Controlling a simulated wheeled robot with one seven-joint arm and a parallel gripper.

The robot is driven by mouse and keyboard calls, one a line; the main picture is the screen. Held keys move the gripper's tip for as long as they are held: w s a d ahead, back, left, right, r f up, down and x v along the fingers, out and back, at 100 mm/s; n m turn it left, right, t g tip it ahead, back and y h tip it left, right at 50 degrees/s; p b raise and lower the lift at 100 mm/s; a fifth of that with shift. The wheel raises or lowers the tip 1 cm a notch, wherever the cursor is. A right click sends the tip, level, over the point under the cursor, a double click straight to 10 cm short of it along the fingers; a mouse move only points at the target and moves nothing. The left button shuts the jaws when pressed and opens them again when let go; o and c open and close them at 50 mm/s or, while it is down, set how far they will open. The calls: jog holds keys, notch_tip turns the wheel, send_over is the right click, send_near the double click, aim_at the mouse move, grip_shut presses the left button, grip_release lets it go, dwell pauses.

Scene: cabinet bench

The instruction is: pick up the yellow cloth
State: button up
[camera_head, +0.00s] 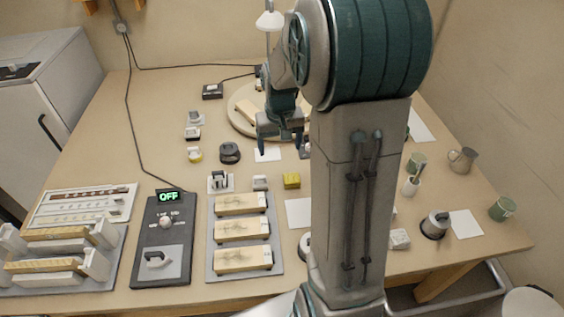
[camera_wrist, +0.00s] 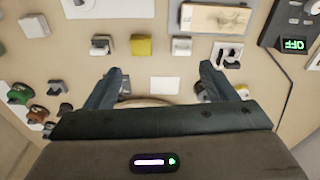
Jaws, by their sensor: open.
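The yellow cloth (camera_head: 291,180) looks like a small folded yellow block on the bench, right of a small grey-white item and beyond the row of wooden-topped blocks. It also shows in the wrist view (camera_wrist: 141,45), above and between the fingertips in the picture. My gripper (camera_head: 281,143) points down over the bench, farther back than the cloth, with its fingers apart. In the wrist view my gripper (camera_wrist: 161,70) is open, with only bench and a white card (camera_wrist: 164,85) between its fingers. The cloth is clear of both fingers.
A small grey-white item (camera_head: 260,182) stands close to the cloth's left. A grey tray (camera_head: 277,258) of wooden-topped blocks lies nearer the front. A control box (camera_head: 165,215) reading OFF stands left of it. A round wooden board (camera_head: 236,113) lies behind my gripper.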

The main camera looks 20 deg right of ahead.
jog(key=m+g+p, duration=0.1)
jog(key=p, duration=0.1)
send_over(292, 178)
notch_tip(292, 178, down, 10)
jog(key=f+b, duration=0.1)
jog(key=f, duration=0.2)
jog(key=f+b, duration=0.2)
jog(key=f, duration=0.1)
jog(key=f+b, duration=0.2)
jog(key=f, duration=0.1)
jog(key=shift+w+d+f, duration=0.1)
jog(key=shift+d+f, duration=0.15)
jog(key=shift+d, duration=0.05)
jog(key=f+b, duration=0.1)
jog(key=f, duration=0.2)
jog(key=f+b, duration=0.1)
jog(key=f, duration=0.1)
jog(key=shift+a+f+b, duration=0.15)
jog(key=shift+a+b, duration=0.15)
jog(key=c, duration=1.1)
